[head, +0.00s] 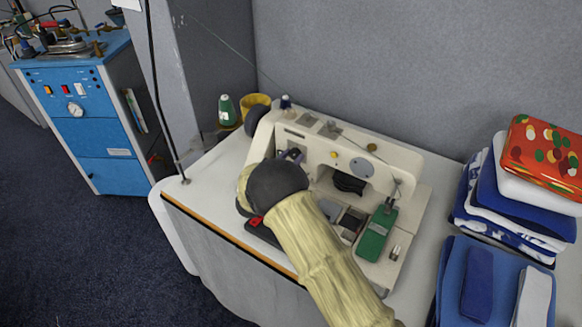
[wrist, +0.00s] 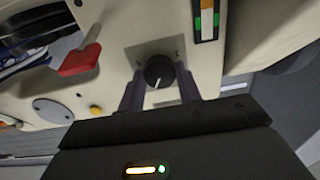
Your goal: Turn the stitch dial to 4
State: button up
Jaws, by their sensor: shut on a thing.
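The cream sewing machine (head: 322,148) stands on the white table. In the wrist view, the black stitch dial (wrist: 159,71) sits on the machine's cream face, with a short white pointer line on it. The line points down and slightly left in that picture, toward my gripper's body. The numbers around the dial are not readable. My gripper (wrist: 159,84) is shut on the dial, one dark finger on each side. In the head view my gripper (head: 290,154) reaches the machine's left end, and my arm hides the dial there.
In the wrist view, a red lever (wrist: 80,60) and a yellow button (wrist: 96,110) are left of the dial. An upright strip with green and orange parts (wrist: 207,20) is close on its right. A green thread spool (head: 227,110) and folded cloths (head: 510,212) flank the machine.

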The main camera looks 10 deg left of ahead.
jog(key=m+b, duration=0.5)
jog(key=b, duration=0.1)
jog(key=shift+f, duration=0.15)
jog(key=shift+m, duration=0.3)
jog(key=o, duration=1)
jog(key=shift+s, duration=0.1)
jog(key=b+v, duration=0.1)
jog(key=v, duration=1.6)
jog(key=shift+b, duration=0.35)
